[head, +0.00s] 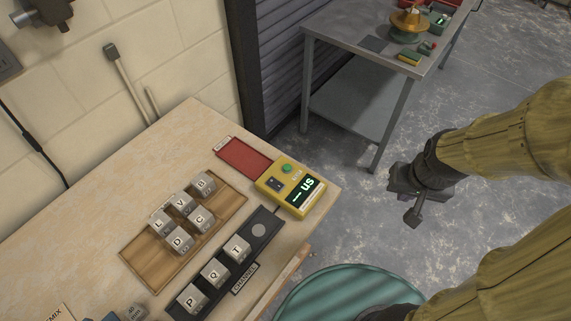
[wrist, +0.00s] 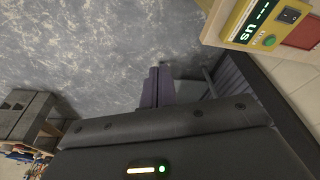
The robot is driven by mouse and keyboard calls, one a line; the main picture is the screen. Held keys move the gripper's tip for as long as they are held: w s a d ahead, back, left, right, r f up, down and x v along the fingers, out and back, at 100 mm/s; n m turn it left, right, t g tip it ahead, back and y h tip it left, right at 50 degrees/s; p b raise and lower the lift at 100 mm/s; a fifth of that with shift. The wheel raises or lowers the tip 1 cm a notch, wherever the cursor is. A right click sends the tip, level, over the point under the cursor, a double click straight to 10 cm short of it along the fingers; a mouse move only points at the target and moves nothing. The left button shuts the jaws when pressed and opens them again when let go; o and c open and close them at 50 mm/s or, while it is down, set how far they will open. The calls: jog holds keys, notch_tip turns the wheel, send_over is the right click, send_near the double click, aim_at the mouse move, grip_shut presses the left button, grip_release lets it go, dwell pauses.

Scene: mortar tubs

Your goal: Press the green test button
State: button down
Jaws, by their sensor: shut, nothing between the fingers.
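The green test button (head: 286,168) is a small round button on a yellow tester (head: 266,184) near the right edge of the wooden bench. My gripper (head: 412,220) hangs over the floor to the right of the bench, apart from the tester. Its fingers (wrist: 158,88) are shut together and empty in the wrist view.
A wooden tray (head: 140,262) of lettered cubes and a black channel (head: 260,231) with more cubes are on the bench. A red mat (head: 243,157) lies behind the tester. A grey metal table (head: 345,45) is at the back.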

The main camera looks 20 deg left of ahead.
jog(key=n+t+h+p, duration=0.3)
jog(key=n+t+p, duration=0.3)
jog(key=n+p, duration=1.65)
send_over(285, 170)
jog(key=b, duration=0.2)
notch_tip(285, 170, down, 5)
jog(key=n, duration=0.1)
jog(key=shift+f, duration=0.3)
jog(key=shift+f+b, duration=3.1)
jog(key=shift+f, duration=1.3)
